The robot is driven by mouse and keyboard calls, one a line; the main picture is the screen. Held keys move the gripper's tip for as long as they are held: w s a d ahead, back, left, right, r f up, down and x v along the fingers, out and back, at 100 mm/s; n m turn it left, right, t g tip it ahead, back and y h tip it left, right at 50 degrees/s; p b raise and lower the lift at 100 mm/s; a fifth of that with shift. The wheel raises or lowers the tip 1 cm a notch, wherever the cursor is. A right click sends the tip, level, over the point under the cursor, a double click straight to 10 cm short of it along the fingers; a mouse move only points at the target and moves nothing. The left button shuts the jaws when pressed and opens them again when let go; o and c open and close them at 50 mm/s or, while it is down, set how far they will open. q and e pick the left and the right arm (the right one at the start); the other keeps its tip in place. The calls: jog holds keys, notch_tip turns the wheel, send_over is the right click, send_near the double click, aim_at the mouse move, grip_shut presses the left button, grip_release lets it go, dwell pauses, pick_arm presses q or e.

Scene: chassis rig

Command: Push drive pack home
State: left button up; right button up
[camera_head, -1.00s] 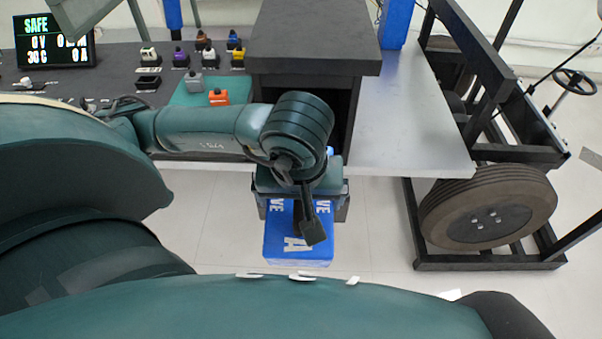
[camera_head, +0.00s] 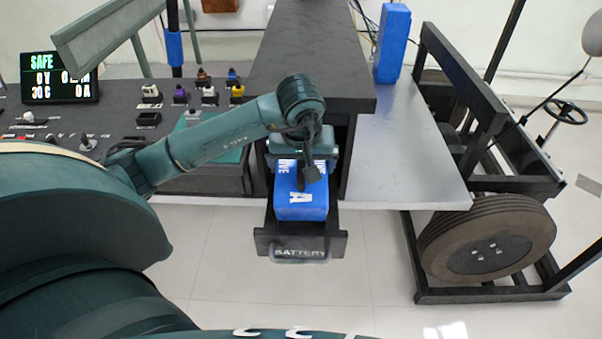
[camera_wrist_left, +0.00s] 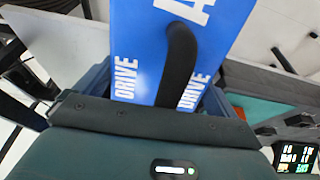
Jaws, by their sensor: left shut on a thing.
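The blue drive pack (camera_head: 301,206), lettered "DRIVE" and "A", is below the dark cabinet top at its open front. My left gripper (camera_head: 303,162) is shut on the drive pack from above at its rear part. In the left wrist view the pack (camera_wrist_left: 140,60) fills the space before the gripper, with a black strap or bar across its face. A dark drawer front marked "BATTERY" (camera_head: 300,253) with a handle sticks out below the pack. I cannot tell whether the pack rests in it. My right gripper is not in view.
The dark cabinet (camera_head: 312,60) stands above and behind the pack. A grey metal shelf (camera_head: 405,160) is to its right, then a black frame with a wheel (camera_head: 487,240). A bench with small coloured parts and a "SAFE" display (camera_head: 60,77) is left. The floor in front is clear.

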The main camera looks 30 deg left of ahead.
pick_arm(q)
jog(key=shift+w+a+f+g+h+p, duration=0.15)
jog(key=shift+w+a+f+g+h, duration=0.35)
jog(key=shift+f, duration=1.5)
jog(key=shift+w+a+f+g+h+p, duration=0.2)
jog(key=shift+w+f+g, duration=0.45)
jog(key=shift+f, duration=1.35)
jog(key=shift+w+a+f+g+h+p, duration=0.15)
jog(key=shift+w+a+f+g, duration=0.45)
jog(key=shift+f, duration=1.4)
jog(key=shift+w+d+f+t, duration=0.15)
jog(key=shift+t, duration=0.1)
jog(key=o, duration=1.6)
jog(key=shift+f, duration=0.1)
